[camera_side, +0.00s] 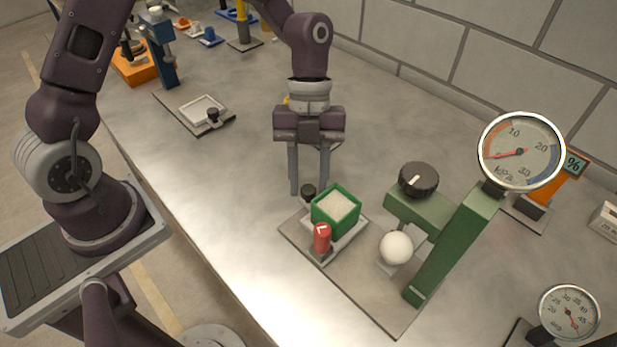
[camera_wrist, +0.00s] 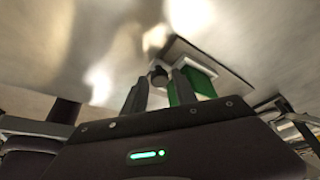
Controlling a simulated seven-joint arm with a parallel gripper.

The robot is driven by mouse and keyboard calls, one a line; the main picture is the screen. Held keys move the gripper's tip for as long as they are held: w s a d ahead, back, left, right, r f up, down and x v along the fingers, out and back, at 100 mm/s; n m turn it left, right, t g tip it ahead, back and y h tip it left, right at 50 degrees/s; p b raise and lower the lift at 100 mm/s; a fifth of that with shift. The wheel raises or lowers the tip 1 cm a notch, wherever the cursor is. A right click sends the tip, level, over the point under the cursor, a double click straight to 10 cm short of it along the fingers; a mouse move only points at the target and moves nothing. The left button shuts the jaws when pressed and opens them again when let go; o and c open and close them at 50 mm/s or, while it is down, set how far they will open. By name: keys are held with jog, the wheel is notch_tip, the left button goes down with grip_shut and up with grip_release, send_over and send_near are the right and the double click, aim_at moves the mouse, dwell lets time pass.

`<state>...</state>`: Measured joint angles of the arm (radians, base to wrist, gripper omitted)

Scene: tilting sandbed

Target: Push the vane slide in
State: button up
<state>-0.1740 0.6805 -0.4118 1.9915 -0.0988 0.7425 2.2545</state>
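The sandbed is a green open box (camera_side: 336,208) filled with pale grains, on a grey base plate (camera_side: 372,305). A black knob (camera_side: 308,192) stands at its back left, and a red cylinder (camera_side: 322,238) with a white mark stands at its front. No part is labelled as the vane slide, so I cannot tell which one it is. My gripper (camera_side: 309,183) points down behind the box, its fingers apart and nothing visibly clamped. In the wrist view the black knob (camera_wrist: 158,75) appears near the fingertips; contact cannot be told. The green box (camera_wrist: 190,82) is partly hidden by a finger.
A green post (camera_side: 452,245) with a kPa gauge (camera_side: 521,151), a black dial (camera_side: 418,180) and a white ball (camera_side: 396,247) stand right of the box. Another gauge (camera_side: 569,312) is at the lower right. The table left of the box is clear.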

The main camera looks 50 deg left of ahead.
grip_shut()
dwell(1.4)
